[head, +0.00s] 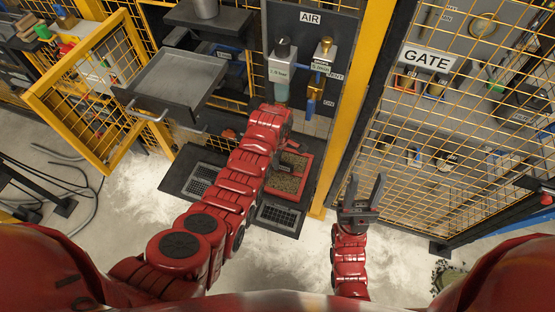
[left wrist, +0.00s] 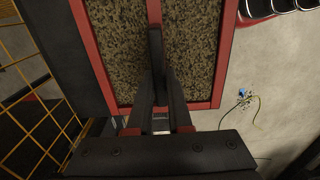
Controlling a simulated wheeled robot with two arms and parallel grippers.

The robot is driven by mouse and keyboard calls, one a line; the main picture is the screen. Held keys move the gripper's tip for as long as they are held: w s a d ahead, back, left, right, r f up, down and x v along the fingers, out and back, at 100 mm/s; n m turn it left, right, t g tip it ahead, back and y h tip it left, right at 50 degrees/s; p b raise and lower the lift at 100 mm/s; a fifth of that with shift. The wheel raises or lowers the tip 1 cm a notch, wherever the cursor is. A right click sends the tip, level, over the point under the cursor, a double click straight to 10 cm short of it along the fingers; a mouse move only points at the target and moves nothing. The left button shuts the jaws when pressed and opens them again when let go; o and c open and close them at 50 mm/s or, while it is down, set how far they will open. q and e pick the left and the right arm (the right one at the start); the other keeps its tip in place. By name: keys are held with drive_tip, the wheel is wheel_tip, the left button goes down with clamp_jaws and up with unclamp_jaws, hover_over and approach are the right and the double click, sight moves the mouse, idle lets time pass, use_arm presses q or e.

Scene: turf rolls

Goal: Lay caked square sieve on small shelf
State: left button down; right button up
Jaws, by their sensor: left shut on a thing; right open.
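The square sieve (head: 285,185) has a red frame and a mesh caked with speckled brown material. It also fills the upper middle of the left wrist view (left wrist: 112,45). My left gripper (left wrist: 158,45) is shut on the sieve, its dark fingers over the caked face; in the head view my red arm partly hides it. My right gripper (head: 363,195) is open and empty, fingers pointing up the picture, right of the sieve. A dark shelf (head: 232,20) with a grey cylinder is at the top; I cannot tell whether it is the small shelf.
A grey tray (head: 165,88) with handles juts out at upper left. An open yellow mesh door (head: 62,112) stands left of it. A dark low platform (head: 180,172) with grilles lies beneath the sieve. A yellow post (head: 350,95) and mesh gate (head: 445,135) bound the right.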

use_arm(q)
drive_tip(key=shift+f, duration=0.25)
drive_tip(key=c, duration=1.3)
unclamp_jaws()
drive_tip(key=shift+f, duration=0.15)
drive_tip(key=o, duration=0.5)
drive_tip(key=shift+c, duration=0.2)
